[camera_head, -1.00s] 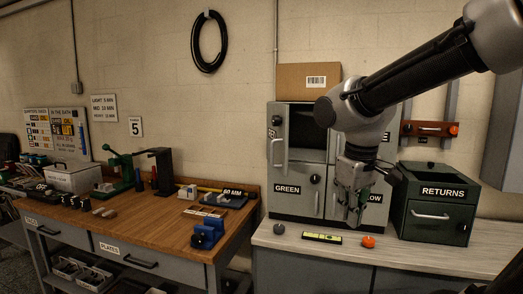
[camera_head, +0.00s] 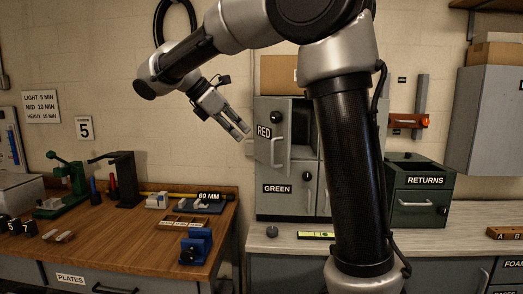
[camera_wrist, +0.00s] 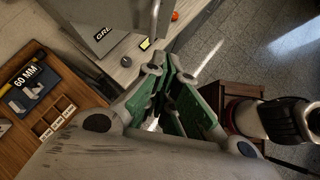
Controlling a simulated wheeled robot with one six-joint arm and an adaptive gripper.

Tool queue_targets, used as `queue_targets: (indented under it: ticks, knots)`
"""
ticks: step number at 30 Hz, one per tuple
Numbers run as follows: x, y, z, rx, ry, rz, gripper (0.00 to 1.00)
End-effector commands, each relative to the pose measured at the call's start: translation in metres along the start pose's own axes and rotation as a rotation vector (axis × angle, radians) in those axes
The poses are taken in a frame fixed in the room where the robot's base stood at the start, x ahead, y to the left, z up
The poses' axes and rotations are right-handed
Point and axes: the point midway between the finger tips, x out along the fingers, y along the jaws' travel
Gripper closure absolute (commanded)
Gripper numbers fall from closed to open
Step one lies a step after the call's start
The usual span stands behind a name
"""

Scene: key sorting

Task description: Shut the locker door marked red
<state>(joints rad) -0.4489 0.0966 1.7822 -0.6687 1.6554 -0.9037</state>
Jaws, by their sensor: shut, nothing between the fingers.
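The locker door marked RED (camera_head: 283,117) stands ajar at the upper left of the grey locker block, angled out toward the left. Its handle is on its right edge, and a dark opening (camera_head: 302,114) shows beside it. The door marked GREEN (camera_head: 290,200) below looks closed. My gripper (camera_head: 240,131) is shut and empty, just left of the red door, its fingers pointing down and right; I cannot tell whether it touches. My arm hides the locker's right side.
A cardboard box (camera_head: 277,74) sits on the lockers. The dark green RETURNS box (camera_head: 418,205) stands right on the pale counter (camera_head: 460,225). The wooden workbench (camera_head: 120,225) at left holds a blue vise (camera_head: 196,247) and other tools. A black coil hangs on the wall.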

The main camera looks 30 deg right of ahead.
Motion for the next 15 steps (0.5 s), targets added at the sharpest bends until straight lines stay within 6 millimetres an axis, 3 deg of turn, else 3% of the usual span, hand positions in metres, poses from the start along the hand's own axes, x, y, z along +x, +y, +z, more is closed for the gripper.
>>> queue_targets:
  ticks: [8,15]
  knots:
    - [0.007,-0.005,0.006,-0.093,-0.021,-0.023,1.00]
    - [0.047,-0.007,0.007,-0.092,-0.022,-0.025,1.00]
